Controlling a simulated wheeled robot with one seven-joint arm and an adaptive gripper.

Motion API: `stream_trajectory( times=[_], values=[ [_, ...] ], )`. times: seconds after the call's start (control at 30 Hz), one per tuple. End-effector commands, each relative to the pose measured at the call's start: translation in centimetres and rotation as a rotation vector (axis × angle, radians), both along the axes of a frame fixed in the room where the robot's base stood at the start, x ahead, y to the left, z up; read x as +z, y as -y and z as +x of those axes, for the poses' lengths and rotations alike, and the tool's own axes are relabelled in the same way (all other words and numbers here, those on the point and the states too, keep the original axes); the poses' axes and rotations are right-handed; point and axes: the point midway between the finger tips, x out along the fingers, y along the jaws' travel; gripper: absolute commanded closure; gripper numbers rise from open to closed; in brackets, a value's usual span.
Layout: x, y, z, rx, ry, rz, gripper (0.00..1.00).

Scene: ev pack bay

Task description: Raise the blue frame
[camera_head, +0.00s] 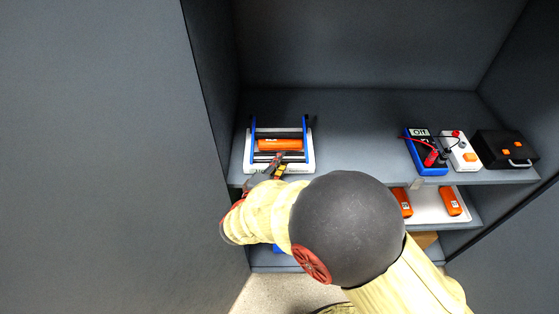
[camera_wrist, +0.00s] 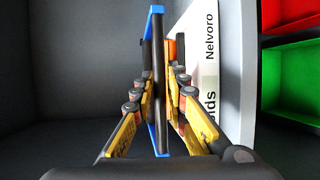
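The blue frame (camera_head: 252,136) stands on the middle shelf at the left in the head view, with blue uprights at its two ends and dark bars across. It stands on a white base, around an orange block (camera_head: 279,145). My gripper (camera_head: 277,162) is at the frame's near side. In the wrist view the blue frame (camera_wrist: 156,12) and its dark bar (camera_wrist: 160,70) run between the two fingers of my gripper (camera_wrist: 158,72). The fingers are apart, with a narrow gap visible beside the bar on the right. Contact at the left finger is hard to make out.
A blue meter (camera_head: 426,160), a white device (camera_head: 461,153) and a black case (camera_head: 505,149) stand at the right of the shelf. Orange items (camera_head: 450,201) lie on a white tray below. Grey walls close in both sides. Red (camera_wrist: 290,12) and green (camera_wrist: 292,78) bins show in the wrist view.

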Motion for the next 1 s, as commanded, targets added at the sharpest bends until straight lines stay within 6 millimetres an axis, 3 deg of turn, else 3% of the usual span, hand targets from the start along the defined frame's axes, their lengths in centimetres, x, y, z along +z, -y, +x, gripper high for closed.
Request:
stream_trajectory(
  times=[0.23, 1.0],
  values=[
    [-0.02, 0.0, -0.01, 0.0, 0.0, 0.0, 1.0],
    [0.16, -0.27, 0.0, 0.0, -0.007, -0.001, 1.0]
  ],
)
